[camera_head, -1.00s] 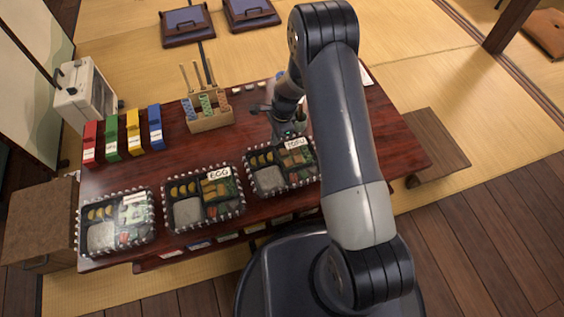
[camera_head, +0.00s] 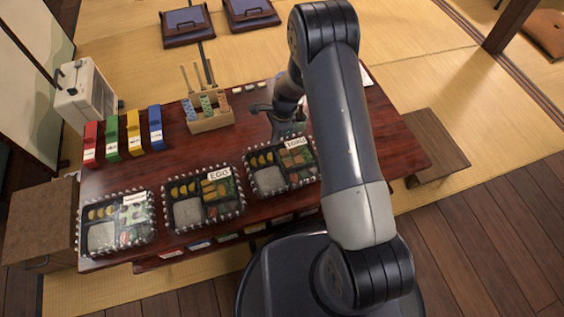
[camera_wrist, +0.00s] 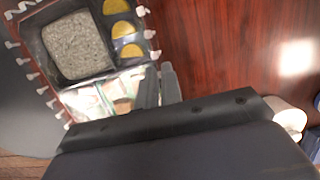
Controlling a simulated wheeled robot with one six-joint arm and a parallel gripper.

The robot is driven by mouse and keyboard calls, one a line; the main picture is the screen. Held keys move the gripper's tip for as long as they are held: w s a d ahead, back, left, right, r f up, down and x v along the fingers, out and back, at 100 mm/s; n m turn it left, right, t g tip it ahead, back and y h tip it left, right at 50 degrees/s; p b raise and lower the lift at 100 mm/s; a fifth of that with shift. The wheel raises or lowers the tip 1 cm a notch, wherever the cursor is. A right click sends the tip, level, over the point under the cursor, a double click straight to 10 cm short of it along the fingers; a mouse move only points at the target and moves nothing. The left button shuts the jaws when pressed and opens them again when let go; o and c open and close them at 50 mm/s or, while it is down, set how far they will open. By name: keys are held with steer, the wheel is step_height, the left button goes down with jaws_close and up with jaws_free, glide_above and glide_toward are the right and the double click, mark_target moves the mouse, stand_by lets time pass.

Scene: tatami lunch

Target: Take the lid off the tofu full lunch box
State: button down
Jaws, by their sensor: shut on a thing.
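The tofu lunch box (camera_head: 270,180) is the rightmost of three black boxes along the table's near side, under a clear lid with a white TOFU label (camera_head: 295,142). My gripper (camera_head: 288,128) is at its far edge, partly hidden by my arm. In the wrist view the gripper's narrow fingers (camera_wrist: 160,72) are shut at the box's edge, on the clear lid (camera_wrist: 105,88). Grey rice and yellow slices show inside the box (camera_wrist: 78,45). I cannot tell whether the lid is raised off the rim.
The egg lunch box (camera_head: 190,212) stands just left, and another lidded box (camera_head: 102,236) is farther left. Red, green, yellow and blue cases (camera_head: 155,128) and a wooden holder (camera_head: 212,122) stand behind. The dark red table (camera_head: 375,150) is clear at the right.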

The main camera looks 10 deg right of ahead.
steer(key=shift+a+p+v, duration=0.25)
steer(key=shift+p+v, duration=0.5)
steer(key=shift+v, duration=0.35)
steer(key=shift+a+p+v, duration=0.2)
steer(key=shift+p+v, duration=0.55)
steer(key=shift+v, duration=0.4)
steer(key=shift+s+r, duration=0.1)
